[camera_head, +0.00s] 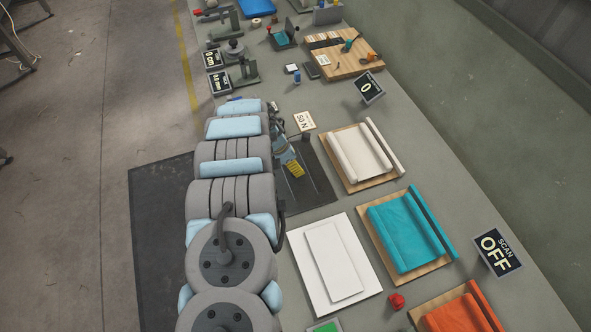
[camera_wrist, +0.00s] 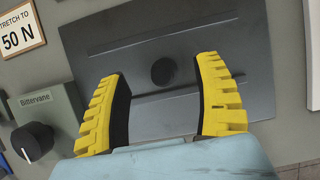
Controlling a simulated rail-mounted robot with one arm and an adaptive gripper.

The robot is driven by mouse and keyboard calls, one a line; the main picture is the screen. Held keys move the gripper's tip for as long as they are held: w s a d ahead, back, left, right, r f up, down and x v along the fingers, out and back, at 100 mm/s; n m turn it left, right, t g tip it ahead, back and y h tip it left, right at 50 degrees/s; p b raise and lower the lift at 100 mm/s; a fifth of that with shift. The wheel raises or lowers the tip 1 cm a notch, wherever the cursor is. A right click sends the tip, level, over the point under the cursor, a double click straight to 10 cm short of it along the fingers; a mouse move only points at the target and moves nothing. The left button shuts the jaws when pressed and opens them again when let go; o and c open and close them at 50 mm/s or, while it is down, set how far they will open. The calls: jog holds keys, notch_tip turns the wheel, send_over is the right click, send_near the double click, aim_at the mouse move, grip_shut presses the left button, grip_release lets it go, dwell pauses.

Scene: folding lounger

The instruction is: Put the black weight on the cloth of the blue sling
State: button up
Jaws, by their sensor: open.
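The blue sling (camera_head: 402,233) is a teal cloth stretched between two rails on a wooden board, right of my arm in the head view. My gripper (camera_head: 294,169) is left of it and farther back, over a dark grey plate (camera_head: 318,186). In the wrist view my gripper (camera_wrist: 163,67) is open with its yellow fingers well apart. A small round black piece (camera_wrist: 163,71) shows on the plate between and beyond the fingers; it looks like the black weight, but I cannot tell for sure. It is not visible in the head view. Nothing shows on the teal cloth.
A cream sling (camera_head: 360,155) and an orange sling (camera_head: 462,315) flank the blue one. A white board (camera_head: 334,263) and a red knob (camera_head: 397,301) lie nearby. In the wrist view a box with a black dial (camera_wrist: 32,141) stands left of my gripper.

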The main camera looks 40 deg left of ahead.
jog(key=shift+w+d+f, duration=0.1)
jog(key=shift+f, duration=0.7)
jog(key=shift+w+d+f, duration=0.1)
jog(key=shift+f, duration=0.7)
jog(key=shift+x, duration=1.05)
jog(key=shift+a, duration=0.1)
grip_shut()
jog(key=shift+r, duration=0.2)
jog(key=shift+r, duration=1.5)
jog(key=shift+s+d+r, duration=0.35)
jog(key=shift+s+r, duration=0.4)
jog(key=shift+r, duration=0.15)
jog(key=shift+s+d+r, duration=0.3)
jog(key=shift+s+r, duration=0.4)
jog(key=shift+r, duration=0.2)
jog(key=s+d+r+p, duration=0.4)
jog(key=s+r+p, duration=0.2)
jog(key=s+p, duration=0.4)
jog(key=shift+p, duration=0.65)
